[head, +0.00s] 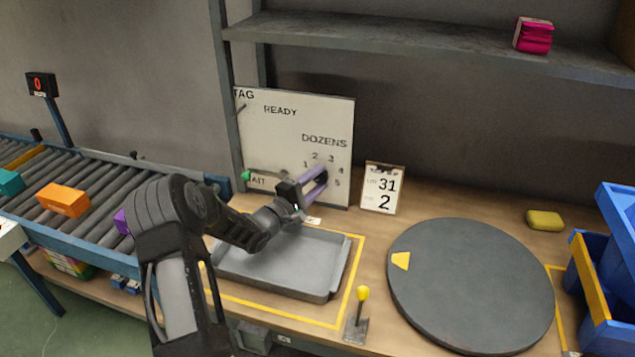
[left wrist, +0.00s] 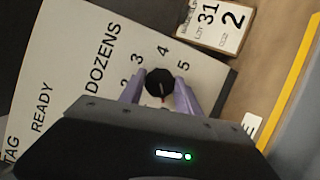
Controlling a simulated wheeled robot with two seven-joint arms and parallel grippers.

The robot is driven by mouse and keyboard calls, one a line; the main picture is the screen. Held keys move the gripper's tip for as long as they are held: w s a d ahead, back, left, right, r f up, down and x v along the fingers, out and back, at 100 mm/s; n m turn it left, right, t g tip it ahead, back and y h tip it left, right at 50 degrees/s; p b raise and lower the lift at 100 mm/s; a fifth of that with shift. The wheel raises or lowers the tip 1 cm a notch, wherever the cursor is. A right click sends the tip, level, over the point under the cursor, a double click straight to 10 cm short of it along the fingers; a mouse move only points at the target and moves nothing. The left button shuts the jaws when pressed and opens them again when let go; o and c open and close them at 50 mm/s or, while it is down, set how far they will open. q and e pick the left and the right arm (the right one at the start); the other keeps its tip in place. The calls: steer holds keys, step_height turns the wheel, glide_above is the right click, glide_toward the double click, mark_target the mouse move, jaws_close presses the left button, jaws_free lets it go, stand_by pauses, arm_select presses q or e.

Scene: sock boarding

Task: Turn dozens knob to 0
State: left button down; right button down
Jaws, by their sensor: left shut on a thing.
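The dozens knob (left wrist: 159,81) is a round black knob on the white board (head: 290,130), under the word DOZENS. In the left wrist view a thin light-reddish mark on it points to the bottom of the picture, away from the 4. The digits 2, 3, 4 and 5 show around it; a 0 cannot be made out. My left gripper (head: 318,184) has its purple fingers on both sides of the knob, shut on it; they show in the left wrist view (left wrist: 160,88) too. In the head view the gripper hides the knob. My right gripper is not in view.
A green-tipped lever (head: 246,176) sits on the board left of my gripper. A grey tray (head: 290,284) lies below my arm. A card reading 31 and 2 (head: 381,188), a yellow-topped lever (head: 362,294) and a dark turntable (head: 470,285) are to the right.

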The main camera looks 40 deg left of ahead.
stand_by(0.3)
arm_select(q)
steer(key=c, duration=0.9)
jaws_free()
steer(key=s, duration=0.2)
steer(key=s+b, duration=0.1)
steer(key=s, duration=0.4)
steer(key=shift+s+a+f, duration=0.2)
steer(key=shift+s+f, duration=0.1)
steer(key=shift+s, duration=0.1)
